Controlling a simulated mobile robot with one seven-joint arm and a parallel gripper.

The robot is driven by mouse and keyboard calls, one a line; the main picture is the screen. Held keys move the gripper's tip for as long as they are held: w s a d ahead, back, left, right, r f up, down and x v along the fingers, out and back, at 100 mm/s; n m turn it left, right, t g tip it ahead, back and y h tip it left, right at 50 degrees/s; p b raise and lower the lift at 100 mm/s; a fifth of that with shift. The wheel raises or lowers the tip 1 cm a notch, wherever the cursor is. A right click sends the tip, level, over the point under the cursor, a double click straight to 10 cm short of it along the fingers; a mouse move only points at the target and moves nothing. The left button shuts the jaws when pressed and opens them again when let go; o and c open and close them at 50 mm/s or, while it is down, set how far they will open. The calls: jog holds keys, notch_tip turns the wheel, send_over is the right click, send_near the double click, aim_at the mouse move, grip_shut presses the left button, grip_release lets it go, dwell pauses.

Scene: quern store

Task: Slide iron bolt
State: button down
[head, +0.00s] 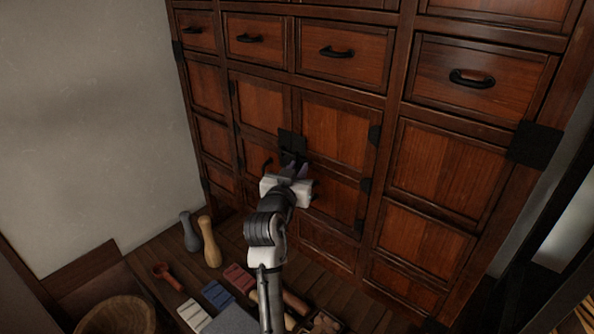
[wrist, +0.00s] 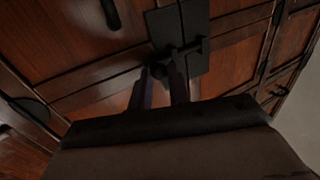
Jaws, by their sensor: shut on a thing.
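The iron bolt (wrist: 188,48) is a dark bar on a black plate (wrist: 164,28) that spans the seam between two cabinet doors. The plate also shows in the head view (head: 291,141), mid-cabinet. My gripper (head: 294,170) reaches up to the bolt from below. In the wrist view its two fingers (wrist: 162,82) close around the lower part of the bolt, at the knob. The fingers hide part of the knob, and I cannot tell how far the bar reaches across the seam. The doors look closed.
The wooden cabinet has drawers with black handles (head: 337,52) above the doors. Pestle-like tools (head: 209,242), coloured blocks (head: 239,277) and a round basket (head: 117,316) are on the floor at the lower left. A bare wall (head: 85,120) stands left.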

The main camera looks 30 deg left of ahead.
jog(key=shift+s+d, duration=0.2)
jog(key=shift+d, duration=1.15)
jog(key=shift+s+d, duration=0.15)
jog(key=shift+d, duration=1.15)
jog(key=c, duration=1.3)
grip_release()
jog(key=shift+d, duration=0.15)
jog(key=shift+c, duration=0.2)
jog(key=b+v, duration=0.4)
jog(key=v, duration=0.9)
jog(key=shift+s, duration=0.4)
